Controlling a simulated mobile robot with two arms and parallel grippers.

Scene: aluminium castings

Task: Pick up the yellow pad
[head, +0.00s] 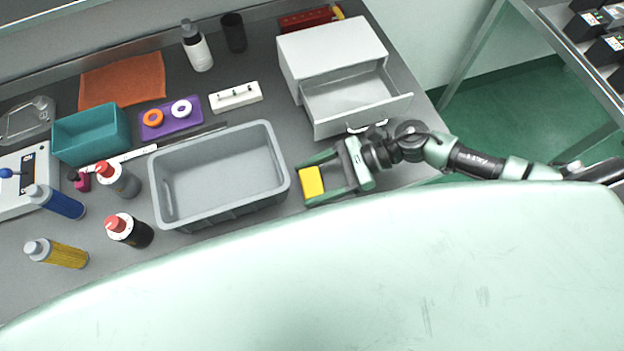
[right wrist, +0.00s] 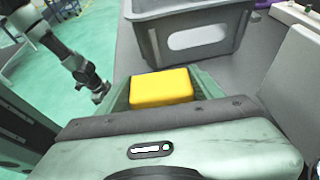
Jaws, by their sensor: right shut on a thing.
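The yellow pad (head: 311,182) is a small block between the fingers of my right gripper (head: 314,183), just right of the grey bin in the head view. The right gripper is shut on it. In the right wrist view the yellow pad (right wrist: 161,87) sits between the two green fingers, with the bin beyond. I cannot tell whether the pad touches the bench or is slightly above it. My left gripper is not in the head view.
The empty grey bin (head: 164,205) stands beside the right gripper. A white drawer unit (head: 305,60) with its drawer open stands behind the gripper. Several bottles, a teal box (head: 90,137) and a purple tray (head: 158,131) lie to the left. The bench's right edge is close.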

